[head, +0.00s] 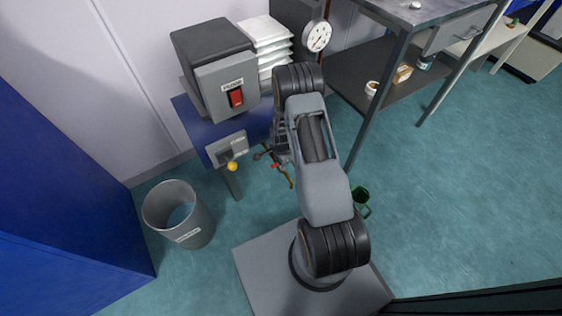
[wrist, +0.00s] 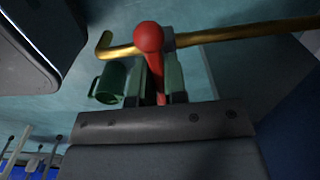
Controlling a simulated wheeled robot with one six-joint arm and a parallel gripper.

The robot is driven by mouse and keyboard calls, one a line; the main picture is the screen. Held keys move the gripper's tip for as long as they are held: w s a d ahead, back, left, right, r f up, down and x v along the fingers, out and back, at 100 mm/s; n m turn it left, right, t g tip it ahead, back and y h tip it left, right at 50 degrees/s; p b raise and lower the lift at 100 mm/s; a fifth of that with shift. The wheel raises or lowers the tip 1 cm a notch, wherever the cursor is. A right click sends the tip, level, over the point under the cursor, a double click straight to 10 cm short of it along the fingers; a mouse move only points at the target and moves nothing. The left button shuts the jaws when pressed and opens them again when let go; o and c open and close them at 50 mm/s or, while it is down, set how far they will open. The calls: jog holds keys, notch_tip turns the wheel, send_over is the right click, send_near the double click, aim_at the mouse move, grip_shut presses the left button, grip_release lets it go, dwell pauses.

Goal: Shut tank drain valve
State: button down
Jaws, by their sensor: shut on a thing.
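The drain valve's red lever with a round red knob (wrist: 148,38) sits between the two fingers of my gripper (wrist: 160,85) in the wrist view. My gripper is shut on this lever. The lever stands across the brass drain pipe (wrist: 240,34), whose left end bends down to a spout. In the head view a small bit of red (head: 275,166) and the brass pipe (head: 289,179) show just left of my arm. The valve body is mostly hidden.
A box with a yellow-knobbed lever (head: 232,166) is left of the valve. A grey bin (head: 180,213) stands on the floor at left. A green mug-like vessel (head: 361,198) is right of my arm. A steel table (head: 410,14) is at upper right. Floor at right is clear.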

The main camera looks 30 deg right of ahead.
jog(key=c, duration=1.2)
grip_release()
jog(key=shift+o, duration=0.2)
notch_tip(320, 180, up, 14)
jog(key=p, duration=0.4)
jog(key=shift+p, duration=0.3)
notch_tip(320, 180, up, 20)
jog(key=s+a+n+t+p, duration=0.1)
jog(key=a+n+p, duration=0.25)
jog(key=p, duration=0.55)
jog(key=s+a+r+n+t+p, duration=0.1)
jog(key=s+r+n+p, duration=0.3)
jog(key=r, duration=0.7)
jog(key=s+a+r+n+p, duration=0.3)
jog(key=s+r+n+p, duration=0.2)
jog(key=r, duration=0.7)
jog(key=s+a+r+n+t+p, duration=0.1)
jog(key=s+r+n+p, duration=0.3)
jog(key=r, duration=0.7)
jog(key=s+a+p, duration=0.1)
jog(key=s+p, duration=0.1)
jog(key=p, duration=0.2)
jog(key=shift+s+a+r+t, duration=0.15)
jog(key=shift+s+r+t, duration=0.15)
jog(key=shift+s, duration=0.1)
